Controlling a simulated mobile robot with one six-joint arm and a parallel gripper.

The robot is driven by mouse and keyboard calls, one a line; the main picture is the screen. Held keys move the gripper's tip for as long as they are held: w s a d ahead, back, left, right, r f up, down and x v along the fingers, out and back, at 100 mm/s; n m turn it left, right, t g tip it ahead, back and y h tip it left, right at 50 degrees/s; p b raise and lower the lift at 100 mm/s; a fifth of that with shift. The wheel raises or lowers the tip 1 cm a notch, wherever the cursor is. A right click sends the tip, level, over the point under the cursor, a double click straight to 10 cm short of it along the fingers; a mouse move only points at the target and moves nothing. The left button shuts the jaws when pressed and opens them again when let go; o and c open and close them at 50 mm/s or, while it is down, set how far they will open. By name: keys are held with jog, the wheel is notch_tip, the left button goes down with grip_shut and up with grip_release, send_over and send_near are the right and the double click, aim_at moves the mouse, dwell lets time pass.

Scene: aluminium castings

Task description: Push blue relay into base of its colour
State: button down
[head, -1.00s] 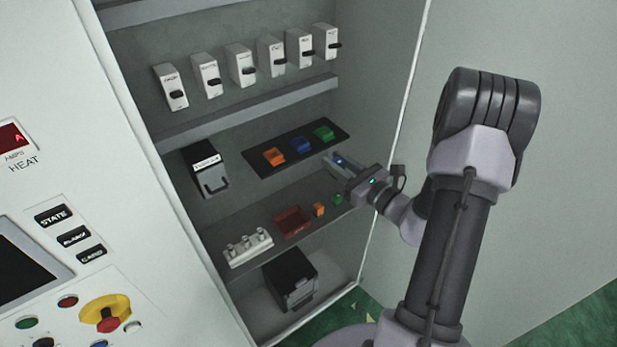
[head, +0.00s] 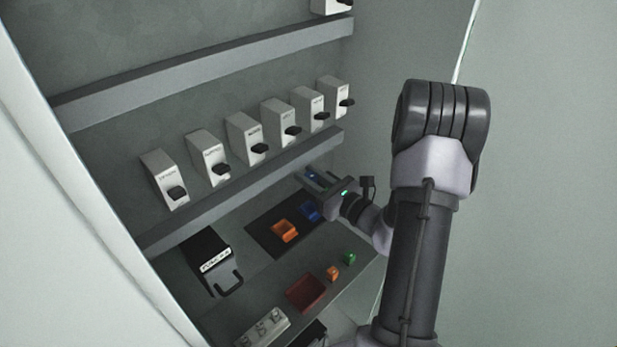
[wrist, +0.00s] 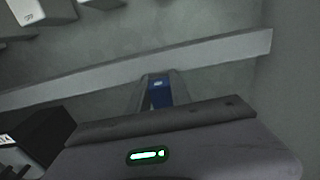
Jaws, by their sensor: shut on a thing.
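My gripper (head: 310,177) is shut on the blue relay (wrist: 160,95), which shows between the two fingers in the wrist view. In the head view only a small bit of blue shows between the fingers. The blue base (head: 310,211) sits on a dark plate (head: 262,231), just below my gripper in the picture. The relay is apart from the base. The wrist view does not show the bases.
An orange base (head: 285,231) is left of the blue one; the green base is hidden behind my gripper. Breakers (head: 283,122) and a rail (head: 250,190) lie above. An orange relay (head: 333,273), a green relay (head: 350,258) and a red tray (head: 306,292) are lower.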

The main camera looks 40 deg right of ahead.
jog(key=shift+f+b, duration=2.5)
jog(key=shift+f, duration=0.35)
jog(key=shift+f+b, duration=0.15)
jog(key=shift+b, duration=0.45)
jog(key=shift+f+b, duration=0.3)
jog(key=shift+f, duration=0.05)
jog(key=shift+f+b, duration=0.85)
jog(key=shift+f, duration=0.1)
jog(key=c, duration=1.1)
grip_release()
jog(key=shift+r, duration=0.1)
jog(key=s+d, duration=0.2)
jog(key=s, duration=1.5)
jog(key=shift+s+d+b, duration=0.15)
jog(key=shift+d+b, duration=0.05)
jog(key=shift+b, duration=0.25)
